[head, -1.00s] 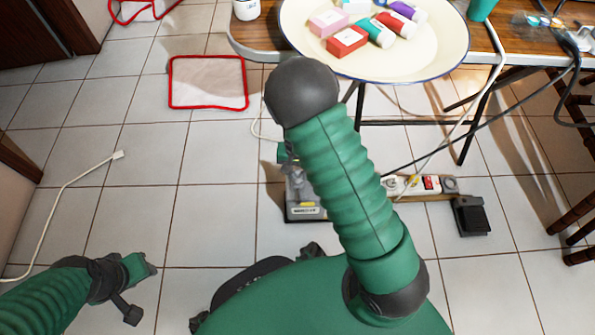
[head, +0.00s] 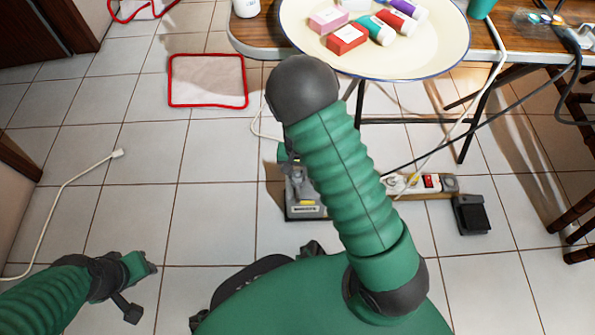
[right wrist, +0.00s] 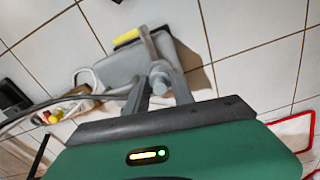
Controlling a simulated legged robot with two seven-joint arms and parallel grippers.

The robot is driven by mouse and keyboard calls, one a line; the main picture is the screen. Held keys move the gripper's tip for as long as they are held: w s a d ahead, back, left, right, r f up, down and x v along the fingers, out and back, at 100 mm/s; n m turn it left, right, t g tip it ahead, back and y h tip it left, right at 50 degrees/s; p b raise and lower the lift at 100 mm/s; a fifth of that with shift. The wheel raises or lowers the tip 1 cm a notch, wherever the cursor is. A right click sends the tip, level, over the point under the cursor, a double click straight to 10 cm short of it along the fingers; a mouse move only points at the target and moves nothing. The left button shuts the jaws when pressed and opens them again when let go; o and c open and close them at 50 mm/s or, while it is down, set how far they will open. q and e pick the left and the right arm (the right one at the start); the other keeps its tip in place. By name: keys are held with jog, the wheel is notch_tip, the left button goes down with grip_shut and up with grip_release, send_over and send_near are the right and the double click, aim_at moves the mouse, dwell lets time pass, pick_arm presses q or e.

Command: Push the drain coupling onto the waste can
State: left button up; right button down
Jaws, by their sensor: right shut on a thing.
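My right gripper (right wrist: 159,82) is shut on a small grey cylindrical piece (right wrist: 159,77), which I take to be the drain coupling. A pale grey tube rises from this piece. Behind it lies a grey unit (right wrist: 122,67) with a yellow part, probably the waste can. I cannot tell whether the coupling touches it. In the head view the grey unit (head: 303,212) stands on the floor, partly hidden by my right arm, which also hides most of the right gripper. My left gripper (head: 140,267) is low at the left, away from the unit; its opening is unclear.
A power strip (head: 438,183) with a red switch and a black pedal (head: 471,215) lie right of the unit. A round tray (head: 400,62) holds small boxes and bottles. Cables cross the right side. A red-edged mat (head: 207,80) lies behind; floor at left is mostly clear.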

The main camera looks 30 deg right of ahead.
jog(key=shift+f, duration=0.25)
jog(key=c, duration=1)
grip_release()
jog(key=r+p, duration=0.4)
jog(key=p, duration=0.1)
jog(key=shift+s+a+r, duration=0.2)
jog(key=shift+s+r, duration=0.1)
jog(key=s+a+p, duration=0.1)
jog(key=s+a, duration=0.1)
jog(key=s, duration=0.2)
jog(key=s+a+p, duration=0.1)
jog(key=s+a, duration=0.2)
jog(key=s, duration=0.1)
jog(key=s+a+p, duration=0.2)
jog(key=s+a, duration=0.1)
jog(key=s, duration=0.2)
jog(key=shift+r, duration=0.15)
